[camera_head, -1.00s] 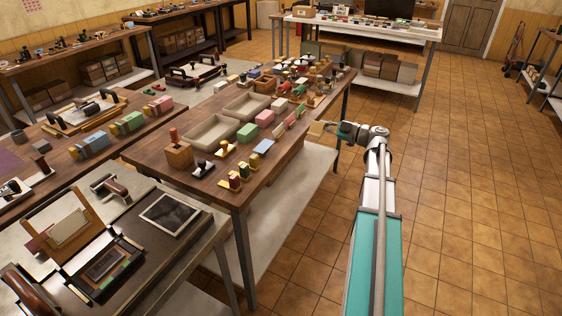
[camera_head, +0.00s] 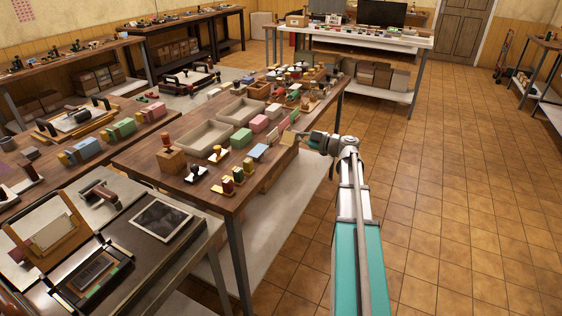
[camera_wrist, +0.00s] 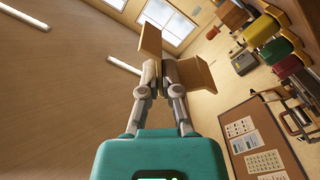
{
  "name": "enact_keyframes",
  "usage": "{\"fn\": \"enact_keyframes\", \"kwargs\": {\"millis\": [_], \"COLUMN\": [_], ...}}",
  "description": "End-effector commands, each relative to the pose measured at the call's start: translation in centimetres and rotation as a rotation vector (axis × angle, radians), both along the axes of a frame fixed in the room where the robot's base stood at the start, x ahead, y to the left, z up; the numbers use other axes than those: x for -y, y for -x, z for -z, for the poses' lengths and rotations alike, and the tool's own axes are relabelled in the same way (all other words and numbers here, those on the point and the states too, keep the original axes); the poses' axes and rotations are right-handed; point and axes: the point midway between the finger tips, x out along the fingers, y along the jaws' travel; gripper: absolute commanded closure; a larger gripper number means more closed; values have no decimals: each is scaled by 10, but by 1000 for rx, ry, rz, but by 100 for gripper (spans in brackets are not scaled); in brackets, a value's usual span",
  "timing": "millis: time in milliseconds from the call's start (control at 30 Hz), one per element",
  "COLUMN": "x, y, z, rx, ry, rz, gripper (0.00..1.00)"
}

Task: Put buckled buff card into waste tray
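My gripper (camera_head: 300,134) is at the right edge of the middle table in the head view. It is shut on a small buff card (camera_head: 288,139), which sticks out at its tips. In the wrist view, the fingers (camera_wrist: 161,68) are close together, and the buff card (camera_wrist: 194,74) shows as tan pieces on both sides of the fingertips, bent rather than flat. Two shallow grey trays stand on the middle table to the left of my gripper, a near one (camera_head: 226,133) and a far one (camera_head: 262,104). I cannot tell which is the waste tray.
Pink (camera_head: 259,123) and green (camera_head: 241,138) blocks stand between the trays and my gripper. Several stamps (camera_head: 228,185) stand near the table's front corner. A wooden block (camera_head: 172,161) is left of them. The floor to the right (camera_head: 440,200) is clear.

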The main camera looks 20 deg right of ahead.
Motion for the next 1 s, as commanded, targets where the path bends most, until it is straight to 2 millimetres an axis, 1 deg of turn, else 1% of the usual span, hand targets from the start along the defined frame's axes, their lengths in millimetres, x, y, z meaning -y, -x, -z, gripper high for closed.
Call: {"fn": "enact_keyframes", "kwargs": {"millis": [33,67,300,500,667,1000], "x": [-9,-14,-29,-41,-45,-46], "y": [-5,-8,-18,-25,-28,-29], "z": [8,10,35,51,56,55], "rx": [0,0,0,0,0,0], "ry": [0,0,0,0,0,0], "rz": [-2,-2,0,0,0,1], "gripper": [100,100,100,100,100,100]}}
